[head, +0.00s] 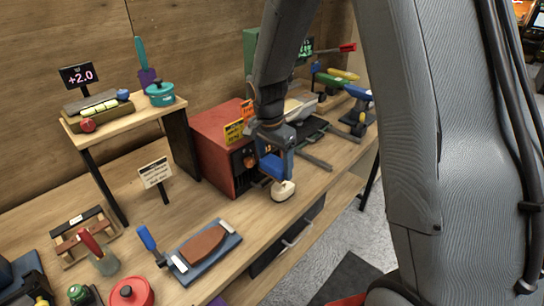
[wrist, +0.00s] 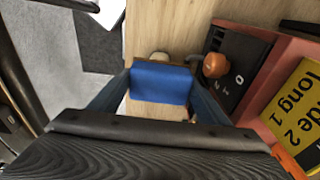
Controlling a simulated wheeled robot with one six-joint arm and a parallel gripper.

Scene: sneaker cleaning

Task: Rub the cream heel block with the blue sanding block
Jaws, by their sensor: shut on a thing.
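The blue sanding block (head: 271,165) is clamped between the fingers of my gripper (head: 274,158), near the table's front edge. It also shows in the wrist view (wrist: 160,82), held level across both fingers. The cream heel block (head: 283,191) stands on the table just below and in front of the blue block in the head view. In the wrist view a small cream part (wrist: 158,57) peeks out past the blue block's far edge; the rest is hidden. I cannot tell whether the two blocks touch.
A red box (head: 212,150) with a dark knobbed front stands close beside my gripper; its orange knob (wrist: 215,65) shows in the wrist view. A blue board with a brown pad (head: 203,246) lies at the front left. The table edge is close on the right.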

